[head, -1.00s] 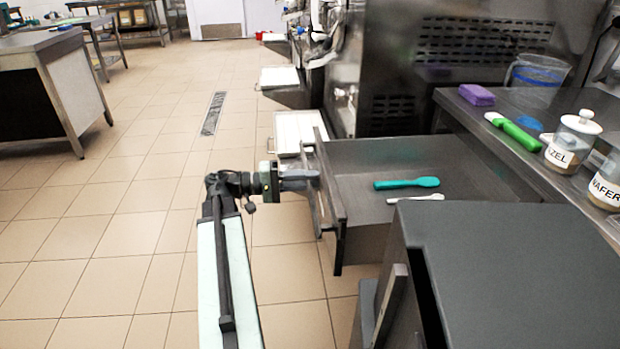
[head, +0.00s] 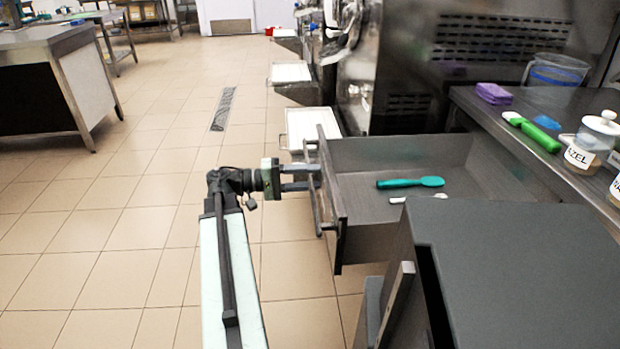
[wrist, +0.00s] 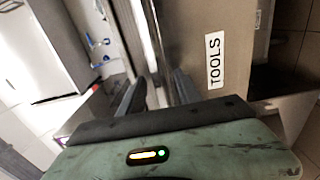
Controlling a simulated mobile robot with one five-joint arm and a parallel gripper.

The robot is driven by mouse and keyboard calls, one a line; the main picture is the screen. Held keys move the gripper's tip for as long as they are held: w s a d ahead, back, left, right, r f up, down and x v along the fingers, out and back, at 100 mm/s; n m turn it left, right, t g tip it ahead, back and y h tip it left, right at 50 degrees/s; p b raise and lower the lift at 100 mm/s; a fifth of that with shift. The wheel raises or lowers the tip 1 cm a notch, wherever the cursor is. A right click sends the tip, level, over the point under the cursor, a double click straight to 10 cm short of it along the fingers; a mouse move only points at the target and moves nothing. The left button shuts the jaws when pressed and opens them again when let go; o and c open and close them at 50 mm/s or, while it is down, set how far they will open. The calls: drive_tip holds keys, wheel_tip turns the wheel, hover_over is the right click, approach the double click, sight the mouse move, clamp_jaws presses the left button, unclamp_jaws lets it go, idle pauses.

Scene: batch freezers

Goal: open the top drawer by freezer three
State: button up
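The drawer (head: 352,215) stands pulled far out below the counter. A teal spatula (head: 410,183) and a smaller white utensil (head: 402,199) lie in it. Its front carries a TOOLS label in the wrist view (wrist: 214,60). My gripper (head: 303,177) is at the outer side of the drawer front, by the bar handle (head: 316,205). Its two fingers are apart. In the wrist view my gripper (wrist: 158,92) has a finger on each side of the handle bar, and I cannot tell whether either touches it.
A dark grey cabinet top (head: 510,260) stands close in front at the right. The counter (head: 500,120) holds a purple sponge (head: 494,93), a green-handled tool (head: 540,136) and a labelled jar (head: 592,145). Steel freezers stand behind. The tiled floor (head: 130,240) at left is clear.

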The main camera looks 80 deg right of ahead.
drive_tip(key=w+a, duration=0.1)
drive_tip(key=w, duration=0.6)
drive_tip(key=shift+w+a, duration=0.3)
drive_tip(key=shift+w, duration=0.05)
drive_tip(key=w+a+f+n+t+h, duration=0.1)
drive_tip(key=w+a+f+n+t, duration=0.4)
drive_tip(key=w, duration=0.6)
drive_tip(key=w+a+f+n+t+h, duration=0.1)
drive_tip(key=w+a+f+t, duration=0.2)
drive_tip(key=w+a+f, duration=0.6)
drive_tip(key=w+a+f+n+t+h, duration=0.1)
drive_tip(key=w+a+f+n+t, duration=0.25)
drive_tip(key=w, duration=0.95)
drive_tip(key=w+a+f+n+t+y, duration=0.1)
drive_tip(key=w+a+f+n+t, duration=0.1)
drive_tip(key=w+a, duration=0.5)
drive_tip(key=w+a+f+n+t+y, duration=0.1)
drive_tip(key=w+a+f+t, duration=0.15)
drive_tip(key=a, duration=0.75)
drive_tip(key=w+a+f+n+t+y, duration=0.1)
drive_tip(key=w+a+n+y, duration=0.1)
drive_tip(key=a, duration=0.9)
drive_tip(key=w+a+f+n+t+y, duration=0.1)
drive_tip(key=w+a+n+y, duration=0.15)
drive_tip(key=a, duration=0.85)
wheel_tip(320, 180, up, 36)
drive_tip(key=m+p, duration=0.1)
drive_tip(key=p, duration=3.4)
drive_tip(key=shift+d+f, duration=0.2)
drive_tip(key=shift+d, duration=0.25)
